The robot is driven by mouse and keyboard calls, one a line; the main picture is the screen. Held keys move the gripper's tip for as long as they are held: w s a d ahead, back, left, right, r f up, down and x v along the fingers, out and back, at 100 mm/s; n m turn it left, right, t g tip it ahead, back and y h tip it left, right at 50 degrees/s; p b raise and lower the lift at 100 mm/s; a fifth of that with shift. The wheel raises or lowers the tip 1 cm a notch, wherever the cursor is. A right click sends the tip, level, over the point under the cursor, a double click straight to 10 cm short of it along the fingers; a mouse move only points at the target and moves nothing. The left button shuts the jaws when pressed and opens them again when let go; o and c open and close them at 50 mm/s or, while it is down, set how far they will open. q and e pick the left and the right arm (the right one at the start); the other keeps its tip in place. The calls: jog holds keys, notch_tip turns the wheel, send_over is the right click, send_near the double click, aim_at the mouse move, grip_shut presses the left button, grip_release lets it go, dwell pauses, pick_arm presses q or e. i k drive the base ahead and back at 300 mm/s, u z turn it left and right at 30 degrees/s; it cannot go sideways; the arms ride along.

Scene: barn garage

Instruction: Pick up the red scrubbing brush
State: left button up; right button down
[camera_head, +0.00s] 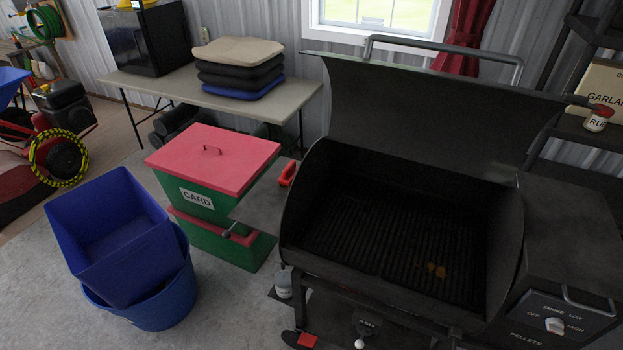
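A small red object with a handle-like loop (288,173) shows between the red-lidded box and the open grill. It looks like the red scrubbing brush, but it is small and I cannot be sure. What it rests on is hard to make out. Another small red piece (307,340) lies on a dark part at the bottom edge, below the grill; I cannot tell what it is. Neither of my grippers shows in the view.
The open black grill (400,235) fills the right. A green box with a red lid (213,158) and stacked blue bins (130,290) stand on the left. A table (135,82) with stacked cushions is behind. Grey floor (40,300) is clear at far left.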

aim_at(288, 174)
jog(key=u, duration=0.6)
jog(key=i, duration=0.55)
jog(key=u, duration=0.85)
jog(key=i, duration=0.9)
jog(key=z, duration=0.2)
